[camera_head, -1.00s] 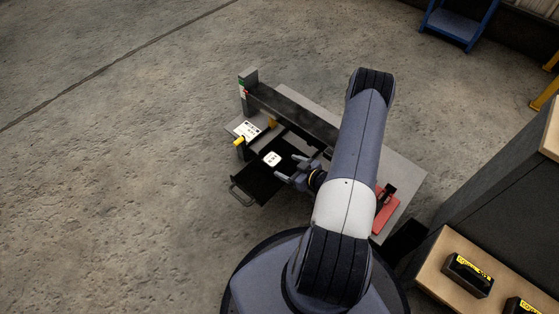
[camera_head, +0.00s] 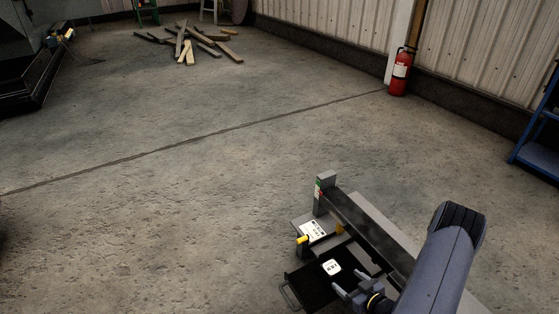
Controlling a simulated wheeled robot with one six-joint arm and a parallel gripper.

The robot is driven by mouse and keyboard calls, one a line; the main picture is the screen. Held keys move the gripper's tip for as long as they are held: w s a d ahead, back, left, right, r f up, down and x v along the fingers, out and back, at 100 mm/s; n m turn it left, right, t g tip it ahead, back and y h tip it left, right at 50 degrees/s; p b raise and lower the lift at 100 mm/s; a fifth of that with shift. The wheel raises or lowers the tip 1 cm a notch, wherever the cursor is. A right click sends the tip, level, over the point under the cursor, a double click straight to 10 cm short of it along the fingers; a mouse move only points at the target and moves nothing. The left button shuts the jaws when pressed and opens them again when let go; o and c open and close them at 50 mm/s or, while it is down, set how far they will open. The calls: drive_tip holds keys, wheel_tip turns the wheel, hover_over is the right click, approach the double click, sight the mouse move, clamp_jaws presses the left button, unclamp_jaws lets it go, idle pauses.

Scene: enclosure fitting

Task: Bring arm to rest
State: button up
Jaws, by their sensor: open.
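My gripper (camera_head: 352,292) is at the lower right of the head view, at the end of my grey-blue arm (camera_head: 440,265). Its fingers are apart and nothing shows between them. It is just right of a white square piece with dark marks (camera_head: 331,267), which lies on a black tray with a handle (camera_head: 315,292). The gripper looks apart from that piece, though its height above the tray is hard to judge. The arm's lower part is cut off by the frame.
A grey bench (camera_head: 372,215) carries a dark beam, a post (camera_head: 325,190), a white label plate (camera_head: 314,230) and a yellow knob (camera_head: 302,239). A fire extinguisher (camera_head: 400,72) stands by the wall. Wooden planks (camera_head: 190,42) lie at the back. The floor left of the bench is clear.

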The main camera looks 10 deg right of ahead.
sight(332, 268)
drive_tip(key=b+x, duration=0.2)
drive_tip(key=x, duration=0.7)
drive_tip(key=shift+w+a+f, duration=0.15)
drive_tip(key=shift+w+f, duration=0.1)
drive_tip(key=shift+f, duration=0.05)
drive_tip(key=shift+r+p, duration=0.35)
drive_tip(key=shift+r, duration=0.75)
